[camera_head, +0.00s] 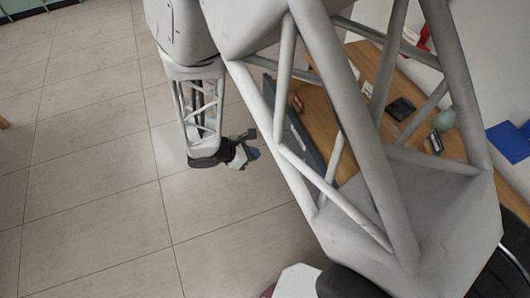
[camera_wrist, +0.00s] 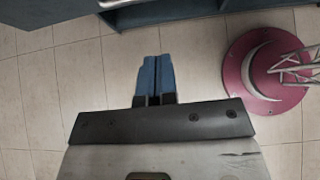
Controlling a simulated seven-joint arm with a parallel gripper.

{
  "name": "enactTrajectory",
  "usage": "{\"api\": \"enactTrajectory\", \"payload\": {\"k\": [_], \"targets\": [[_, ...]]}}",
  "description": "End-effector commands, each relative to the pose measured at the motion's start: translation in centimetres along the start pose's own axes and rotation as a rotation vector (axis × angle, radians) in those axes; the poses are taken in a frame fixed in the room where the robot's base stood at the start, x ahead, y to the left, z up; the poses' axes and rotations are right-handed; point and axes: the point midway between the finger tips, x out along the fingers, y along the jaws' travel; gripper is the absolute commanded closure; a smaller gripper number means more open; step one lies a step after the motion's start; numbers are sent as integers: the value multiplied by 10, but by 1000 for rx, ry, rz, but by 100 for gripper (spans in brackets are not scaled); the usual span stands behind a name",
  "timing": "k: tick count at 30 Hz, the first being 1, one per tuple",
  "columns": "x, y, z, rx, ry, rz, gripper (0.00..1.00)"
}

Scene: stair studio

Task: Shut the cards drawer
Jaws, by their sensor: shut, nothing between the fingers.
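My gripper (camera_head: 252,153) hangs over the tiled floor, left of the wooden desk in the head view. Its two blue fingers are together and empty in the wrist view (camera_wrist: 156,68). A long dark blue-grey panel (camera_head: 293,127) runs along the desk's near side, apart from the gripper. In the wrist view a dark blue-grey furniture edge (camera_wrist: 180,13) crosses the top, beyond the fingertips. I cannot tell which part is the cards drawer or how far it stands open. My arm hides much of the desk front.
The wooden desk top (camera_head: 377,68) carries a black flat object (camera_head: 400,109), a pale green rounded object (camera_head: 445,119) and a small red object (camera_head: 297,103). A blue item (camera_head: 510,141) is at the far right. The floor (camera_head: 90,150) to the left is clear.

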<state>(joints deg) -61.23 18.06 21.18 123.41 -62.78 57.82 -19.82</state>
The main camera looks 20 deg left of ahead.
Motion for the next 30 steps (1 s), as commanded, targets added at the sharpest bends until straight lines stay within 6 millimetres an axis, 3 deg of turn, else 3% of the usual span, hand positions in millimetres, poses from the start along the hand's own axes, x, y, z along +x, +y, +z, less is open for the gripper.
{"api": "enactTrajectory", "payload": {"k": [8,24,30], "targets": [[24,-1,0,-1,0,-2,100],[100,-1,0,0,1,-4,100],[116,0,10,1,0,-2,100]]}}
